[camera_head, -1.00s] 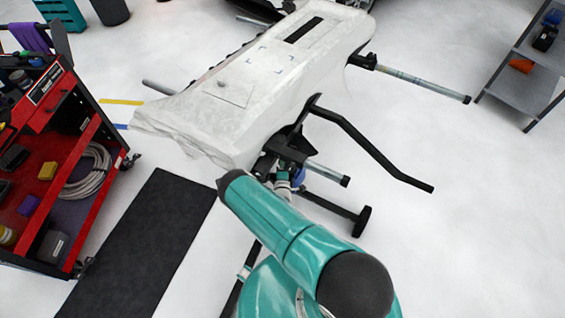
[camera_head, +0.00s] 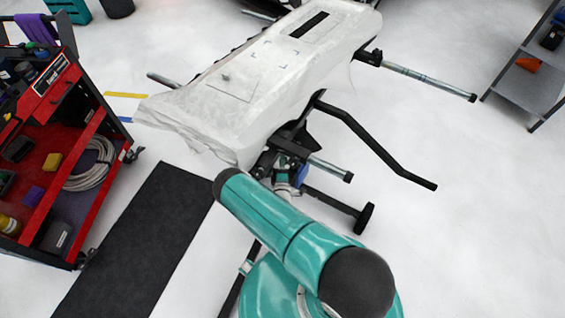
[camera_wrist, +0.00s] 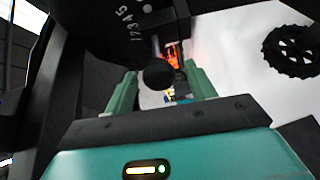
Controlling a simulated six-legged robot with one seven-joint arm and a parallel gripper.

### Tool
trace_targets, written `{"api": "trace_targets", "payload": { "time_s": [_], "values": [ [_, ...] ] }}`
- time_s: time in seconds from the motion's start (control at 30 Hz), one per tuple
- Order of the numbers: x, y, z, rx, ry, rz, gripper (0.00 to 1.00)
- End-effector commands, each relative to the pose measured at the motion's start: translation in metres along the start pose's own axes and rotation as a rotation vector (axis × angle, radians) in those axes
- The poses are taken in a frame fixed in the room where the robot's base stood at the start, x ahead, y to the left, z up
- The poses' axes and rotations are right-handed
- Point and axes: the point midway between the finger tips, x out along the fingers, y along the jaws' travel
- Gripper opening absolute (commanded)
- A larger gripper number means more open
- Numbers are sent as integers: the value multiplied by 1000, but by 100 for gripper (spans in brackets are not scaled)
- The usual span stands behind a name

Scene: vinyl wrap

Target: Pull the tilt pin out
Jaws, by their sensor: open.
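The tilt pin shows in the wrist view as a round black knob (camera_wrist: 158,73) on a short grey shaft, below a dark plate (camera_wrist: 100,25) marked with the numbers 1 to 5. My gripper (camera_wrist: 162,82) is open, with one green finger to each side of the knob. Gaps show between the knob and both fingers, and I see no contact. In the head view the pin cannot be made out. My teal arm covers part of the stand's near end (camera_head: 285,165) there.
The stand carries a long panel under white wrap (camera_head: 250,85). A bent black bar (camera_head: 375,145) and grey tubes (camera_head: 430,80) stick out to its right. A red tool cart (camera_head: 50,150) stands left, beside a black mat (camera_head: 140,240). A grey shelf (camera_head: 530,80) is at the right.

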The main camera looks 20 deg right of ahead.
Motion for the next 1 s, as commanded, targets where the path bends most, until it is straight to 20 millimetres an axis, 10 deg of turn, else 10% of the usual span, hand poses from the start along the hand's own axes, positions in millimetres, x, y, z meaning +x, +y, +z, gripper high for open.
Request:
{"api": "trace_targets", "payload": {
  "time_s": [0.6,1.0],
  "values": [
    [-119,0,-1,-1,2,-2,55],
    [-131,0,0,0,0,0,55]
  ]
}}
